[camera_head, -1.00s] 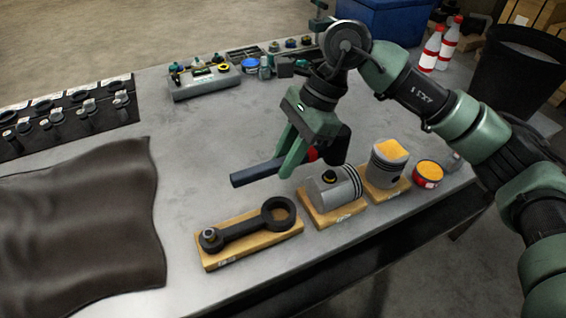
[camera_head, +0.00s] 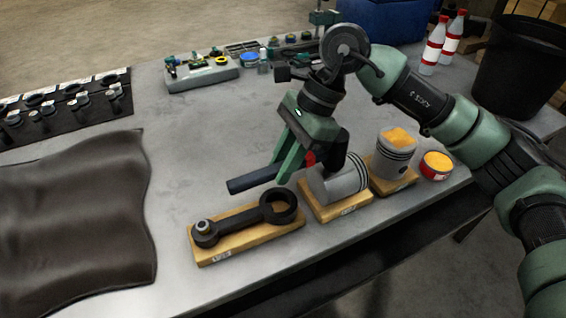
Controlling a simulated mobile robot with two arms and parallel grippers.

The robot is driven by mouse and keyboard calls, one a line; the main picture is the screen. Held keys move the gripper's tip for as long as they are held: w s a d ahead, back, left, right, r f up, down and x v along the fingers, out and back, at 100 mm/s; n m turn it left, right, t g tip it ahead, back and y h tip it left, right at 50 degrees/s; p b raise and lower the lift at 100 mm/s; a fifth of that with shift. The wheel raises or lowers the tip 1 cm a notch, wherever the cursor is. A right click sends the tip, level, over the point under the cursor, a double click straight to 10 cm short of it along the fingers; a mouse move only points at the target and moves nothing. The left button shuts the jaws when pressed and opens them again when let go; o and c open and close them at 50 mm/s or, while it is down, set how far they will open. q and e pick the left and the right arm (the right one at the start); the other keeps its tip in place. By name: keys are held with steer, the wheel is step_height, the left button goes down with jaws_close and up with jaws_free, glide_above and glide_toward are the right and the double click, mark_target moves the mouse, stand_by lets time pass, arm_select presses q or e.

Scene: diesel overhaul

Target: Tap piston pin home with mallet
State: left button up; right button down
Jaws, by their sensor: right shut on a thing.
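My right gripper (camera_head: 286,168) is shut on the mallet, whose dark blue handle (camera_head: 252,180) points to the left. The mallet's black head (camera_head: 333,150) with a red part shows to the right of the fingers, over the lying piston. The grey piston (camera_head: 345,182) lies on its side on a wooden block (camera_head: 337,211). The mallet head covers the upper left of the piston, so the pin is hidden. I cannot tell whether the head touches it. My left gripper is not in view.
A connecting rod (camera_head: 240,222) lies on a wooden block in front. An upright piston (camera_head: 396,150) and a red tin (camera_head: 435,166) stand to the right. A dark cloth (camera_head: 75,220) covers the left. The middle of the table is clear behind the rod.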

steer(key=shift+f+p, duration=0.2)
steer(key=shift+p, duration=0.4)
steer(key=shift+w+d+r, duration=0.1)
steer(key=shift+r, duration=0.15)
step_height(320, 180, up, 4)
steer(key=shift+f+p, duration=0.2)
steer(key=shift+p, duration=0.7)
steer(key=shift+r, duration=0.2)
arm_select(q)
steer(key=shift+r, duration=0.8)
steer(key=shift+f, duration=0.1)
arm_select(e)
steer(key=shift+r+y, duration=0.15)
steer(key=shift+y, duration=0.15)
arm_select(q)
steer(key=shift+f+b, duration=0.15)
steer(key=shift+b, duration=0.15)
arm_select(e)
steer(key=shift+d+r+y, duration=0.2)
steer(key=shift+r+y, duration=0.1)
steer(key=shift+r, duration=0.05)
